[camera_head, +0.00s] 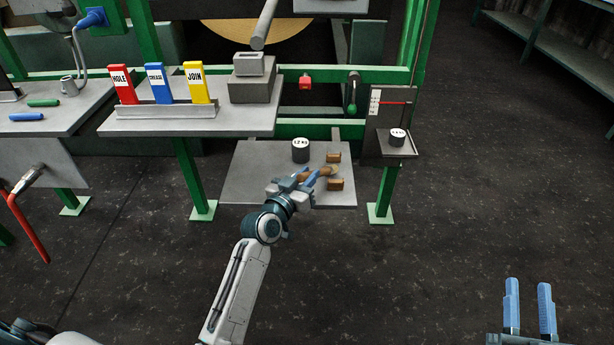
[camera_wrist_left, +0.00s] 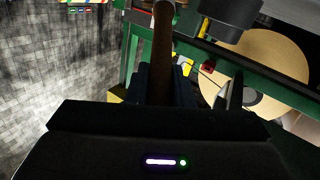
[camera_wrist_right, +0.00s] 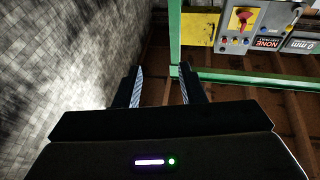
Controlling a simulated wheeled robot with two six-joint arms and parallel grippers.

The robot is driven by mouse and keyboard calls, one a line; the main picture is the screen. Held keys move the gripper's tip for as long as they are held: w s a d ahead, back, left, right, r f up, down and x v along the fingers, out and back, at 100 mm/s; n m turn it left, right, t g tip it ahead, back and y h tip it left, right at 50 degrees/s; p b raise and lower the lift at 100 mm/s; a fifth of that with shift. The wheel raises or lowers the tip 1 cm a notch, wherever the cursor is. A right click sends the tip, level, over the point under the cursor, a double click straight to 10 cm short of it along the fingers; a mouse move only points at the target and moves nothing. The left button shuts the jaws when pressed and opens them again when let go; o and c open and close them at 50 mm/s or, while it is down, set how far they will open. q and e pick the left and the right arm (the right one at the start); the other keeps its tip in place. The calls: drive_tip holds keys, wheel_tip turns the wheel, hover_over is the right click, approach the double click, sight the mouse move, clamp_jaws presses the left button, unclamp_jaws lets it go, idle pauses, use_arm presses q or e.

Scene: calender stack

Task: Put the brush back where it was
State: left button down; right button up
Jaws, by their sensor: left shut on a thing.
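The brush (camera_head: 324,171) has a brown handle and shows low over the grey lower shelf (camera_head: 250,180). My left gripper (camera_head: 309,179) is shut on its handle; the brown handle also shows between the fingers in the left wrist view (camera_wrist_left: 162,50). Two small brown blocks (camera_head: 334,157) (camera_head: 335,184) stand on the shelf, one behind and one in front of the brush's far end. I cannot tell whether the brush touches the shelf or the blocks. My right gripper (camera_head: 528,309) is open and empty over the floor at the lower right.
A dark labelled weight (camera_head: 300,151) stands on the shelf just behind my left gripper. Another weight (camera_head: 397,137) sits on a scale (camera_head: 385,148) to the right. Red, blue and yellow labelled blocks (camera_head: 160,85) stand on the upper table. Green legs flank the shelf.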

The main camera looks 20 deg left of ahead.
drive_tip(key=shift+r, duration=0.2)
use_arm(q)
drive_tip(key=c, duration=1.3)
unclamp_jaws()
drive_tip(key=s+a+r+y, duration=0.1)
drive_tip(key=s+r, duration=0.1)
drive_tip(key=s, duration=0.7)
drive_tip(key=s+a+r+t+y, duration=0.1)
drive_tip(key=s+a+r, duration=0.1)
drive_tip(key=s, duration=0.7)
drive_tip(key=s+a+r+t+y+p, duration=0.1)
drive_tip(key=s+r, duration=0.1)
drive_tip(key=s, duration=0.6)
drive_tip(key=shift+s+a+n, duration=0.35)
drive_tip(key=shift+s+n, duration=0.05)
use_arm(e)
wheel_tip(320, 180, down, 5)
drive_tip(key=g, duration=0.2)
drive_tip(key=shift+a+r+g, duration=0.1)
drive_tip(key=shift+r+g, duration=0.1)
drive_tip(key=shift+g, duration=0.1)
use_arm(q)
drive_tip(key=shift+f, duration=0.1)
